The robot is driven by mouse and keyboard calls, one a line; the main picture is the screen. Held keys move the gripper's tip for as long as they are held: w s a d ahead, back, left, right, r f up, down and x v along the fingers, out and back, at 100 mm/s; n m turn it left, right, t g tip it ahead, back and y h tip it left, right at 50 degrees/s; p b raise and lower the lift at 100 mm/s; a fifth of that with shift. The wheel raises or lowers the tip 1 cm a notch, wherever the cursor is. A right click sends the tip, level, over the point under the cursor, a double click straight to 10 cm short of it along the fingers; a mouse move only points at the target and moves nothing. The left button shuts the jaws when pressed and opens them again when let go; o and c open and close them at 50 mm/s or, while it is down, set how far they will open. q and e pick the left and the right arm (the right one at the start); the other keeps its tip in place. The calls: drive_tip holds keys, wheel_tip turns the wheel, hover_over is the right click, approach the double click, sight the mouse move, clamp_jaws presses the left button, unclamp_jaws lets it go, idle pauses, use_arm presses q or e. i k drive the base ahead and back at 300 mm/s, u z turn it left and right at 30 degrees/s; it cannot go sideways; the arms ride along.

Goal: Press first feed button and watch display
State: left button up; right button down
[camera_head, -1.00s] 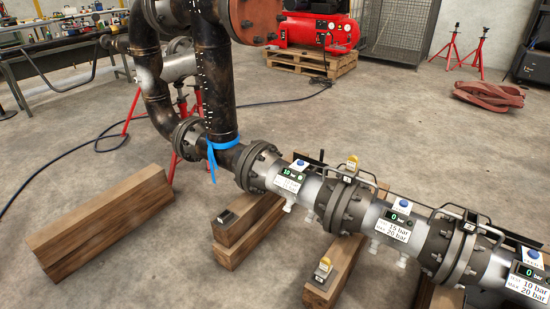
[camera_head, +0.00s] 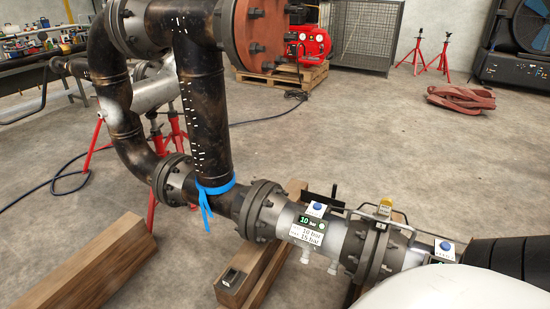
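The flanged spool (camera_head: 286,219) runs from the dark elbow pipe toward the lower right. On its first section a blue feed button (camera_head: 316,208) sits on a white plate. Just below it the first display (camera_head: 306,221) reads 10 bar in green, above a white label (camera_head: 306,236) with 10 bar and 15 bar. A second blue button (camera_head: 445,246) shows on the section farther right; its display is mostly hidden by a white and black part of mine at the lower right. The third section is hidden. Neither gripper is in view.
A yellow-tagged device (camera_head: 385,205) with metal handles sits at the flange between the sections. Wooden beams (camera_head: 110,262) lie beneath and left of the pipe. Open floor lies behind the spool.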

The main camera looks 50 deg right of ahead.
sight(317, 206)
drive_tip(key=z, duration=0.5)
drive_tip(key=i, duration=1.2)
drive_tip(key=z, duration=0.95)
